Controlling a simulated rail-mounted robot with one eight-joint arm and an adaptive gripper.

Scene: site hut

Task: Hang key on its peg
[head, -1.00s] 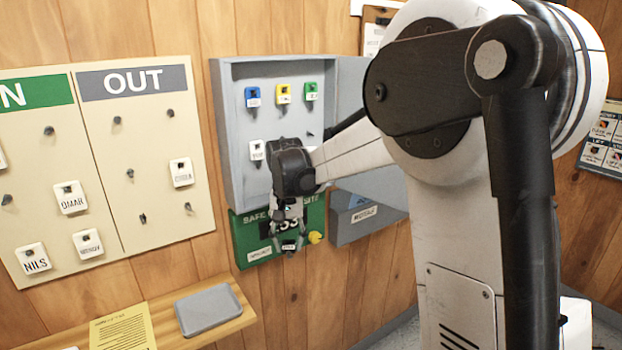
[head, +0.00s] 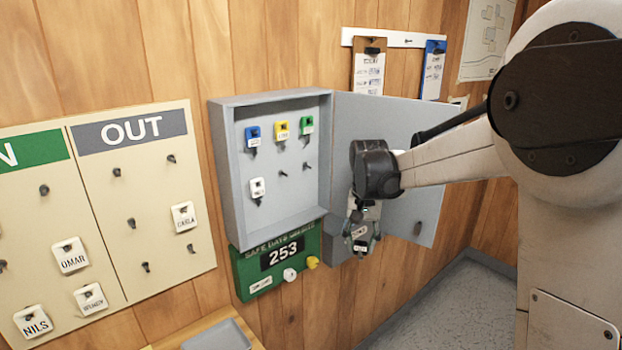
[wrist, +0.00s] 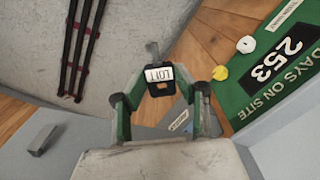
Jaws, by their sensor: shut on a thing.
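My gripper (head: 361,240) is shut on a key with a dark tag and a white label (wrist: 159,74). The label shows upside down in the wrist view and seems to read LOFT. The gripper fingers are also in the wrist view (wrist: 158,98). The gripper hangs in front of the cabinet's open door (head: 395,125), right of the grey key cabinet (head: 225,170). Inside, blue (head: 253,133), yellow (head: 282,129) and green (head: 307,124) tags hang in the top row. A white tag (head: 257,187) hangs lower left. Two bare pegs (head: 283,172) (head: 306,166) show beside it.
A green safety sign (head: 250,272) reading 253 is below the cabinet, with white (head: 290,274) and yellow (head: 312,262) knobs. The IN/OUT board (head: 135,200) is at left. Clipboards (head: 368,70) hang above the door. A grey tray (head: 217,337) lies on the shelf below.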

